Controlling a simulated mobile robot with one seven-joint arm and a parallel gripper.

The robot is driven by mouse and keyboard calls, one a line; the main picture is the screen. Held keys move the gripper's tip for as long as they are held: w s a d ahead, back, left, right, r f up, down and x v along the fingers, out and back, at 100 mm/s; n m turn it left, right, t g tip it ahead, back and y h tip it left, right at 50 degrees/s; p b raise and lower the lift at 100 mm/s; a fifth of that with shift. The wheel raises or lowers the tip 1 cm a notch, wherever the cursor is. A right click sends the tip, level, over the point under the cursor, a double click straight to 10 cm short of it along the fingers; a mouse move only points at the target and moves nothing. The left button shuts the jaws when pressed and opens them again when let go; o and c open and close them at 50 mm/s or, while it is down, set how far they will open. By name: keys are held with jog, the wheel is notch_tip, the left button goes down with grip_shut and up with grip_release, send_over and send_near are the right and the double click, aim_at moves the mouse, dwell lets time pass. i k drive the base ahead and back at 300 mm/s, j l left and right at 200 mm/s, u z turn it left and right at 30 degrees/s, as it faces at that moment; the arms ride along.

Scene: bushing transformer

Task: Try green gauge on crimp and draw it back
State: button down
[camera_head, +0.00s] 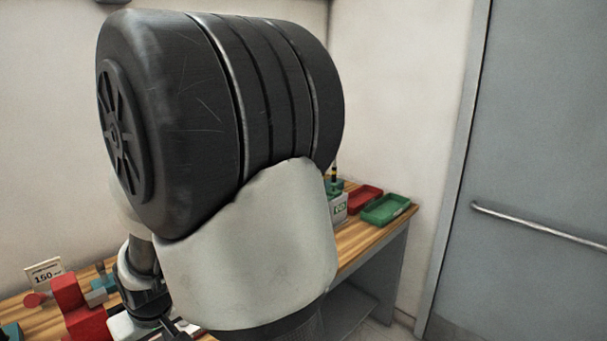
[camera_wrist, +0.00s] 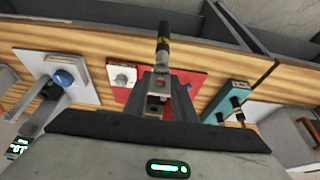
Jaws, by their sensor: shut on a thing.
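My gripper (camera_wrist: 165,97) shows in the wrist view, its metal fingers shut above the bench. A dark rod with a yellow band and a pale tip (camera_wrist: 162,48) stands out from between the fingers. I see no green on it, so I cannot tell whether it is the green gauge. A teal block (camera_wrist: 238,92) with dark pegs beside it is to the right. I cannot make out the crimp or any contact with it. My arm covers most of the head view.
A red plate with a white fitting (camera_wrist: 124,75) lies behind the fingers, and a blue knob (camera_wrist: 64,78) is left. In the head view, a red tray (camera_head: 364,197), a green tray (camera_head: 386,209) and a block marked GO (camera_head: 339,208) stand right. A 150 sign (camera_head: 44,275) is left.

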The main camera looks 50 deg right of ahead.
aim_at(332, 192)
jog(key=l, duration=1.3)
jog(key=k+l, duration=0.15)
jog(key=l, duration=2.45)
jog(key=k, duration=0.05)
